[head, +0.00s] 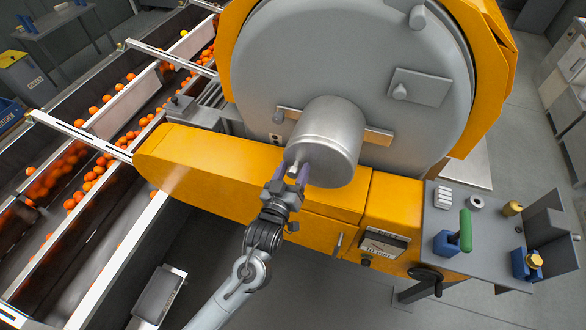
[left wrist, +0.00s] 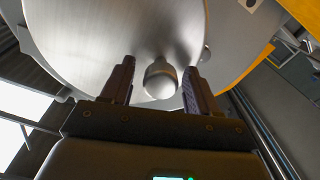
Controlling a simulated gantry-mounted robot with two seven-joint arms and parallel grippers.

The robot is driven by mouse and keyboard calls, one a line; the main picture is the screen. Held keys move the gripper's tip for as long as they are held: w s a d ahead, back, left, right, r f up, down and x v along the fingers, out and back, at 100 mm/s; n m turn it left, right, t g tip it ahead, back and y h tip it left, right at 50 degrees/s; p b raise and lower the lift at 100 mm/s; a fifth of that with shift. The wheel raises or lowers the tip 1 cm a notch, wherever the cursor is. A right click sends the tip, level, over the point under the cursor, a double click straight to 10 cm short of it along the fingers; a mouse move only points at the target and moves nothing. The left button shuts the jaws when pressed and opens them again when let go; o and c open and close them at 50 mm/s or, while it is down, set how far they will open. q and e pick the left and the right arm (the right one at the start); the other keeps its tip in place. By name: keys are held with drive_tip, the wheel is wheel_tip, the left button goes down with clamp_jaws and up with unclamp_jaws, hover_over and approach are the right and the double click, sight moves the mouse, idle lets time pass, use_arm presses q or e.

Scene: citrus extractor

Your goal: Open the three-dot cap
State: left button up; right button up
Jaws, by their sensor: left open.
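A brushed-metal cylindrical cap (head: 328,135) sticks out from the front of the large grey round door. A small rounded metal knob (head: 292,164) stands on its lower left face. My left gripper (head: 291,174) is just below the knob, its fingers pointing up at it. In the left wrist view the cap face (left wrist: 110,35) fills the top and the knob (left wrist: 160,79) shows between the two open fingers, with a gap on each side. I cannot make out three dots on this cap. My right gripper is not in view.
The grey door (head: 350,60) sits in an orange housing above an orange lower cover (head: 220,175). Conveyors with oranges (head: 90,178) run along the left.

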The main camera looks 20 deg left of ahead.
use_arm(q)
drive_tip(key=shift+w, duration=0.1)
drive_tip(key=shift+c, duration=0.4)
clamp_jaws()
